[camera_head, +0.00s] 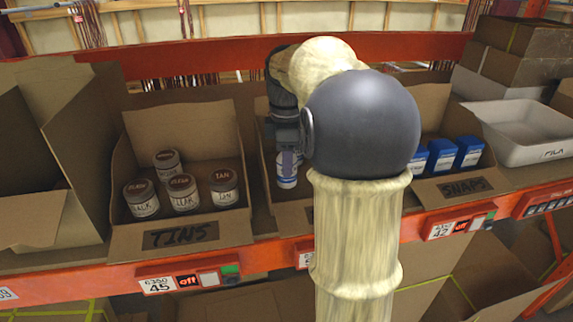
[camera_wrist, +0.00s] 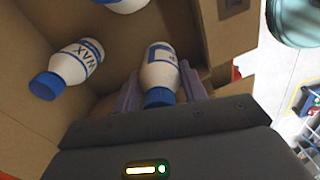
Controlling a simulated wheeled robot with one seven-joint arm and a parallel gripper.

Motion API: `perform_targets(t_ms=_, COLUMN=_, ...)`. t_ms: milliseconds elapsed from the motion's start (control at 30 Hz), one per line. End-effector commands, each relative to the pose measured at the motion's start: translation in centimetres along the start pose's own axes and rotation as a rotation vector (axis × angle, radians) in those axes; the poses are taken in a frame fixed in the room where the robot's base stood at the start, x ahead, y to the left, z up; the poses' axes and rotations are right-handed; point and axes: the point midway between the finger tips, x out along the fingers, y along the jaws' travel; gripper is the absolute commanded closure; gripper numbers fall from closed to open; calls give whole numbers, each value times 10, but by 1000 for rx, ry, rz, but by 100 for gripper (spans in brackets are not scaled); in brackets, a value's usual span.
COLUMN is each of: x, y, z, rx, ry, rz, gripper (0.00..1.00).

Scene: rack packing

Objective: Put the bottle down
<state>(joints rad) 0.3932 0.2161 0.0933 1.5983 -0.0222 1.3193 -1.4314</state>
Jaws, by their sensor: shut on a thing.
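My gripper (camera_wrist: 154,90) is shut on a white bottle (camera_wrist: 160,67) with a blue cap and a blue label, with a finger on each side of it. In the wrist view, the held bottle is over a cardboard box (camera_wrist: 112,22). In the head view, the held bottle (camera_head: 287,170) shows below my gripper (camera_head: 289,158), inside the middle box. A second white bottle (camera_wrist: 75,68) with a blue cap and the word WAX lies to the left of the held one in the wrist view. Part of another white bottle (camera_wrist: 125,3) shows at the top edge. Whether the held bottle touches the box floor I cannot tell.
The box marked TINS (camera_head: 180,236) holds several tins to the left. The box marked SNAPS (camera_head: 465,187) holds blue-and-white containers to the right. An orange shelf beam (camera_head: 110,274) runs along the front. A white tray (camera_head: 520,150) stands at far right. My arm hides much of the middle box.

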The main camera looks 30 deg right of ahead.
Motion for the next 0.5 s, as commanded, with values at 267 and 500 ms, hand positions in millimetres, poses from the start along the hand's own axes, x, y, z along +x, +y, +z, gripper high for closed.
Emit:
perform_targets(t_ms=267, x=23, y=0, z=0, rx=0, ry=0, rz=1, gripper=83)
perform_targets(t_ms=500, x=25, y=0, z=0, rx=0, ry=0, rz=1, gripper=83)
